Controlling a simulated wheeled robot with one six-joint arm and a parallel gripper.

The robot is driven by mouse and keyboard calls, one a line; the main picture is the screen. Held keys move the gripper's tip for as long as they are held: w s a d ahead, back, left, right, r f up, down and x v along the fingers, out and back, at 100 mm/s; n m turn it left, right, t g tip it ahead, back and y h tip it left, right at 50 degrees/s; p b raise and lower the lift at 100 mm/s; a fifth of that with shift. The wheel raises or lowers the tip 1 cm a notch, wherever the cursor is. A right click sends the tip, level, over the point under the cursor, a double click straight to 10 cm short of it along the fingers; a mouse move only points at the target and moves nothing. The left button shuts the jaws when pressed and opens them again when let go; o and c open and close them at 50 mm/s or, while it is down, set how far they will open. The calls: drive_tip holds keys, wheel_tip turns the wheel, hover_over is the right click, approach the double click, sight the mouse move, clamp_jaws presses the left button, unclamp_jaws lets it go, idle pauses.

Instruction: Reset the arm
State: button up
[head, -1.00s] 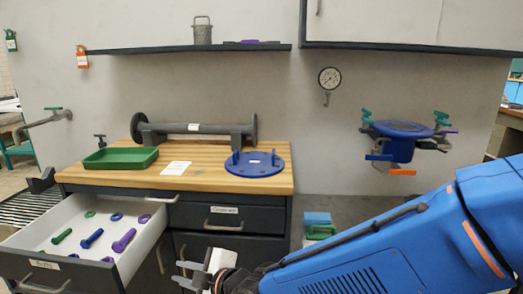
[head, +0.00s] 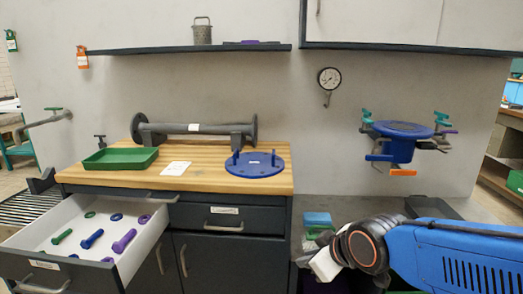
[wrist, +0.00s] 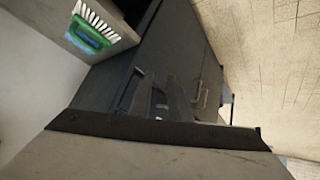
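My gripper (wrist: 160,92) shows in the wrist view as two dark fingers with a gap between them, and nothing is visible between them. Behind the fingers are dark cabinet fronts with a handle. In the head view my gripper's pale body (head: 325,265) is at the lower middle, right of the workbench cabinet, and its fingers cannot be made out. My blue arm reaches in from the right edge, bent at a dark round joint.
An open white drawer (head: 35,238) holding bolts and rings juts out at left. The wooden benchtop (head: 205,182) carries a green tray (head: 121,158), a grey pipe (head: 196,128) and a blue flange (head: 255,164). A blue pipe fitting (head: 402,142) with clamps is on the wall.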

drive_tip(key=s+d+m+g+h, duration=0.2)
drive_tip(key=s+d+m+h, duration=0.1)
drive_tip(key=s+d+m, duration=0.6)
drive_tip(key=s+d, duration=0.4)
drive_tip(key=d, duration=0.4)
drive_tip(key=shift+s+g+h, duration=0.2)
drive_tip(key=shift+g+h, duration=0.1)
drive_tip(key=shift+h, duration=0.1)
drive_tip(key=shift+f, duration=0.1)
